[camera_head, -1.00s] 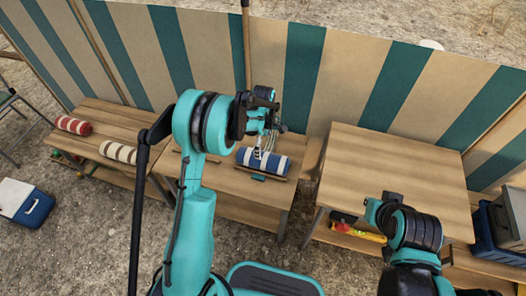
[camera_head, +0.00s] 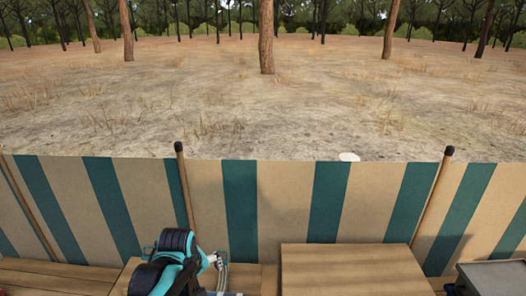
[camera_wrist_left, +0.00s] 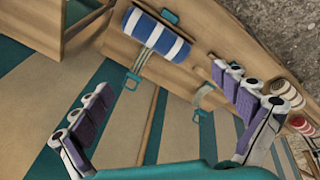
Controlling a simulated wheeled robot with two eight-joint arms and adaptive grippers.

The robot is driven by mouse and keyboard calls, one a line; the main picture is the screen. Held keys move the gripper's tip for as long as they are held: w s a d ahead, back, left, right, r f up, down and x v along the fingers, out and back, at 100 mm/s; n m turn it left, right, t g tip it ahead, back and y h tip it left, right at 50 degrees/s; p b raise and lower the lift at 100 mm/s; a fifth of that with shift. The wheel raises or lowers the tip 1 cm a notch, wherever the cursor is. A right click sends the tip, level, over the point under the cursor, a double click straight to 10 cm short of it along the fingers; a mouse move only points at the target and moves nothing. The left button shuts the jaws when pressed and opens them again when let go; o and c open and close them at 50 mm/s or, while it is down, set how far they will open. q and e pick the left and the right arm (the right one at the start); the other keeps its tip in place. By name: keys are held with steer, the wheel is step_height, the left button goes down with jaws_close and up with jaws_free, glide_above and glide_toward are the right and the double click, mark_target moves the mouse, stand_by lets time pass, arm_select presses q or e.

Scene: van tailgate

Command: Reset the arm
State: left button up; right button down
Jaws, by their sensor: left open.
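My left gripper (camera_head: 220,262) shows at the bottom of the head view, in front of the striped windbreak, partly hidden by my own dark arm joint. In the left wrist view my left gripper (camera_wrist_left: 163,92) has its two padded fingers spread wide with nothing between them. A blue-and-white striped roll (camera_wrist_left: 155,33) lies on the wooden table beyond the fingers, apart from them. My right gripper is outside both views.
The teal-and-beige windbreak (camera_head: 300,205) with wooden poles (camera_head: 430,205) stands behind the tables. A bare wooden tabletop (camera_head: 350,270) is at bottom centre-right, with a grey box (camera_head: 492,278) farther right. Red-and-white (camera_wrist_left: 303,124) and brown-and-white (camera_wrist_left: 286,92) rolls lie at the wrist view's right.

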arm_select(q)
steer(key=s+r+m+t, duration=0.2)
steer(key=s+m, duration=0.6)
steer(key=s, duration=0.6)
steer(key=shift+m+t, duration=0.3)
steer(key=shift+t, duration=0.5)
steer(key=shift+s+f, duration=0.1)
